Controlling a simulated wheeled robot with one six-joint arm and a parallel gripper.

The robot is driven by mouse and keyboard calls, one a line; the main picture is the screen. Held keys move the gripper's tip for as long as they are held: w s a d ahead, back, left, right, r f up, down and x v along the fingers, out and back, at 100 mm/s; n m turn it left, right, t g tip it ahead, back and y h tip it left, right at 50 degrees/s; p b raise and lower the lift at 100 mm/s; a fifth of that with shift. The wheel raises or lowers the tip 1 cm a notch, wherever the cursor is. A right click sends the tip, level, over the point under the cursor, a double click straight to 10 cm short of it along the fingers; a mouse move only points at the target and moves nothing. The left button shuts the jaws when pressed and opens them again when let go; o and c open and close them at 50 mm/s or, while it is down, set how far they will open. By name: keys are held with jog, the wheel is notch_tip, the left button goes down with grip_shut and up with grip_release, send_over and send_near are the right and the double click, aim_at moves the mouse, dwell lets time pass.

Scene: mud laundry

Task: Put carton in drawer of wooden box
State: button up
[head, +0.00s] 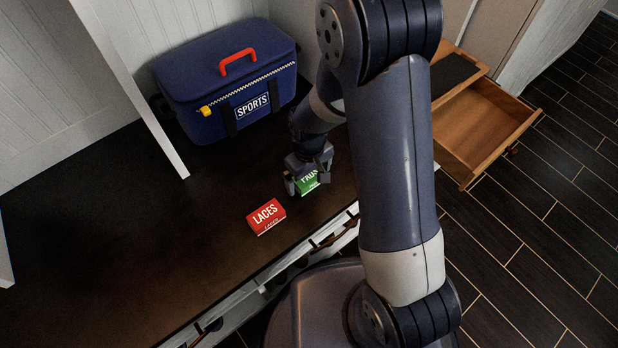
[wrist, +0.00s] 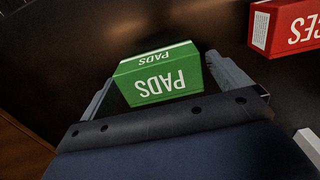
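A green carton (head: 309,185) lies on the dark bench top, under my gripper (head: 308,183). In the wrist view the green carton (wrist: 158,82) reads PADS and sits between the two fingers of my gripper (wrist: 165,78). The fingers are spread, with a slim gap seen beside the carton, so it does not look clamped. A red carton marked LACES (head: 266,216) lies just left of it, and its corner shows in the wrist view (wrist: 285,28). The wooden box (head: 468,62) is at the right, partly hidden by my arm, with its drawer (head: 519,123) pulled out and the visible part empty.
A blue SPORTS bag (head: 226,82) with a red handle stands at the back of the bench (head: 110,240). A white upright post (head: 135,90) stands at the left. Dark tiled floor (head: 560,220) lies open at the right. The bench's left part is clear.

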jog(key=c, duration=1)
